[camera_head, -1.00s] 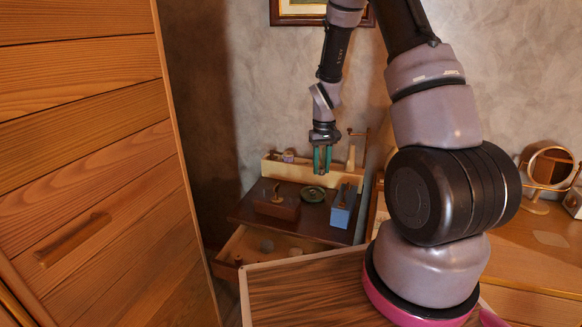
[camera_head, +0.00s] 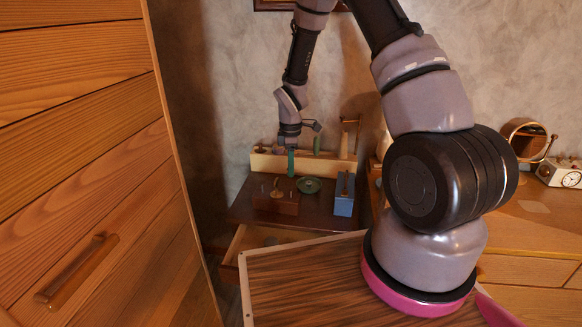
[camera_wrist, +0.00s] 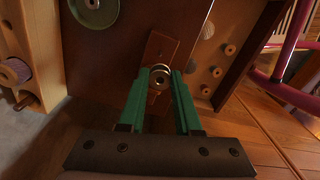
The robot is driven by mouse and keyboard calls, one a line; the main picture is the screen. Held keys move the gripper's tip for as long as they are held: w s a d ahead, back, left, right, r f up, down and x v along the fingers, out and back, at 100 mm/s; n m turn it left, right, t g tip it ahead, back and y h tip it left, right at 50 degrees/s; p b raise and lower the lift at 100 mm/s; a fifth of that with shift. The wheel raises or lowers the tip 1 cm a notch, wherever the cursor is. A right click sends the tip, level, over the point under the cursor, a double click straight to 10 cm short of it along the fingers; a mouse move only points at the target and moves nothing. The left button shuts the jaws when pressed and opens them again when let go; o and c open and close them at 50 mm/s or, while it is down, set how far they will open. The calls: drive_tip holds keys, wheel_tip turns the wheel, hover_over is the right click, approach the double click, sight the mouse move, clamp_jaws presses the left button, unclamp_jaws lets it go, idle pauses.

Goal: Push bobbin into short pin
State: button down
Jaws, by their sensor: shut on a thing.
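The pin block (camera_head: 267,203) is a reddish-brown wooden block with thin upright pins, standing on the dark cabinet top. A tan piece sits on its middle. My gripper (camera_head: 291,163) is above the block's right part in the head view. In the wrist view, my gripper (camera_wrist: 160,84) has its green fingers shut on a small round bobbin (camera_wrist: 160,72) with a centre hole. The bobbin is over the block (camera_wrist: 160,48), which shows behind it. The bobbin is hidden in the head view, and I cannot tell whether it touches a pin.
A green round dish (camera_head: 309,185) and a blue box (camera_head: 344,204) stand right of the block. The open drawer (camera_head: 243,244) below holds spools, which show in the wrist view (camera_wrist: 230,50).

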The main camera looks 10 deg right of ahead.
drive_tip(key=shift+f, duration=2.8)
drive_tip(key=shift+f, duration=1.9)
drive_tip(key=c, duration=0.5)
unclamp_jaws()
wheel_tip(320, 180, up, 11)
drive_tip(key=shift+f, duration=0.1)
